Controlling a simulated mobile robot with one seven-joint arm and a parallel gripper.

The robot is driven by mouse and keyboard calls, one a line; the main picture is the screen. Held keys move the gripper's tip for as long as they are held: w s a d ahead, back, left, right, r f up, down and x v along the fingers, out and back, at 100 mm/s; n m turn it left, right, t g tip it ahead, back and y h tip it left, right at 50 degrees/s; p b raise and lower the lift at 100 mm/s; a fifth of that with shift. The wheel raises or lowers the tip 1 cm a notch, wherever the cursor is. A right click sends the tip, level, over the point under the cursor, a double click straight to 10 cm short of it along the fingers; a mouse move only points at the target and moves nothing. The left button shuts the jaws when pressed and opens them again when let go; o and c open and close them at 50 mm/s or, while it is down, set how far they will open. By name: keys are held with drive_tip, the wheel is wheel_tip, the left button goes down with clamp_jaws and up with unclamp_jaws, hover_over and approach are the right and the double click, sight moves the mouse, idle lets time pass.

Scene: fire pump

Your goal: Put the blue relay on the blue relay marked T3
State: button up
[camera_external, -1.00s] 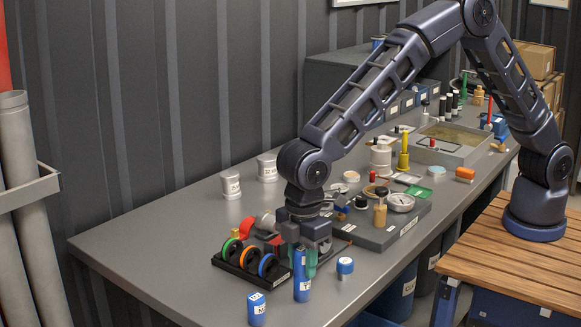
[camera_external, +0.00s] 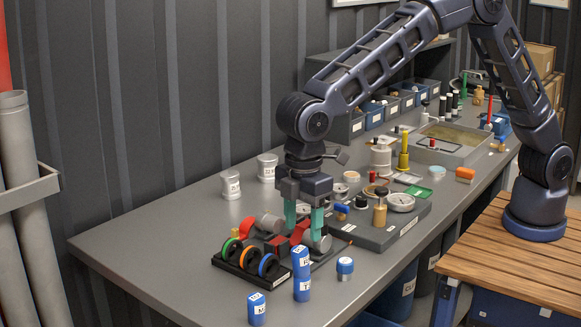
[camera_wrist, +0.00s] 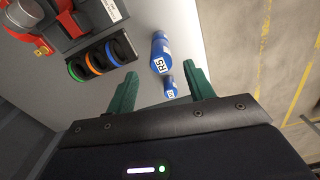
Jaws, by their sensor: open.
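A blue relay (camera_external: 301,261) stands on top of another blue relay (camera_external: 302,290) near the bench's front edge. The upper one looks upright and roughly in line with the lower. The wrist view shows a blue relay marked R5 (camera_wrist: 160,52). The lower label starts with T; the rest is too small to read. Another blue relay (camera_external: 256,309) stands alone to the left, nearer the edge; its label is unclear. My gripper (camera_external: 304,222) is open and empty, its green fingers above and apart from the stack. The fingers (camera_wrist: 164,76) also show in the wrist view.
A black rack with green, orange and blue rings (camera_external: 251,258) stands left of the stack. Red and grey parts (camera_external: 287,237) lie behind it. A blue-and-white cylinder (camera_external: 345,268) stands to the right. A grey raised board (camera_external: 375,234) with several parts lies farther right. The bench's left end is clear.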

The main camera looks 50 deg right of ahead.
sight(303, 248)
drive_tip(key=shift+r, duration=1.7)
